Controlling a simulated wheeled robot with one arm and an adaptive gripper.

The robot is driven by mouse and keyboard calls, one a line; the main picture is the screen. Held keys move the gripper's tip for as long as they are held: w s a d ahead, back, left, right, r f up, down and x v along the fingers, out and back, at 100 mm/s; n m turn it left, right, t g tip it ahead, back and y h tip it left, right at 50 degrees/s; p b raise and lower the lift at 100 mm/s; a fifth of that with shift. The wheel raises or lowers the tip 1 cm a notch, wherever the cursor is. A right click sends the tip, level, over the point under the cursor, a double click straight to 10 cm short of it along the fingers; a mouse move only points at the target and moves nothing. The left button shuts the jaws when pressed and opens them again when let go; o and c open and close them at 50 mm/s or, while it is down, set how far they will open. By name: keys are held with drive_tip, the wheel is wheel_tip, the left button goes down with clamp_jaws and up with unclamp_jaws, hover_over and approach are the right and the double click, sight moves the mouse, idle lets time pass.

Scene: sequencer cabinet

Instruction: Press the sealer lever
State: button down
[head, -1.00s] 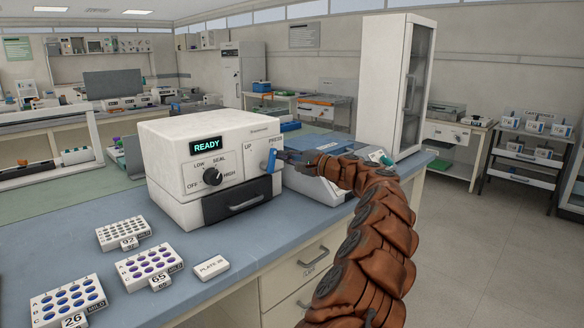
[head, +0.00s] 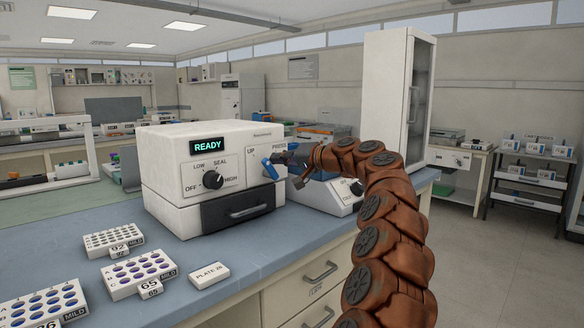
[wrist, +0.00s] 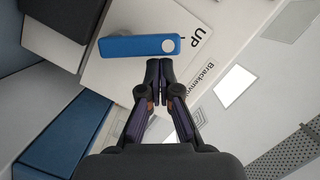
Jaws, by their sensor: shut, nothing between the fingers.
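The sealer (head: 210,180) is a white box on the blue bench, with a green READY display, a knob at SEAL, and a dark drawer front. Its blue lever (head: 270,168) is on the right of the front, below the UP and PRESS labels. In the wrist view the lever (wrist: 139,46) is a blue bar with a pale round pivot beside the word UP. My gripper (wrist: 158,64) is shut and empty, its fingertips close beside the lever's edge; I cannot tell whether they touch it. In the head view my gripper (head: 284,158) is at the lever's right side.
Plates with coloured wells (head: 137,275) and a PLATE 28 block (head: 209,273) lie on the bench at front left. A second white device (head: 325,198) stands right of the sealer, beneath my arm. A tall white cabinet (head: 385,95) rises behind.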

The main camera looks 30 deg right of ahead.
drive_tip(key=shift+a, duration=0.15)
drive_tip(key=shift+s, duration=0.15)
idle(0.5)
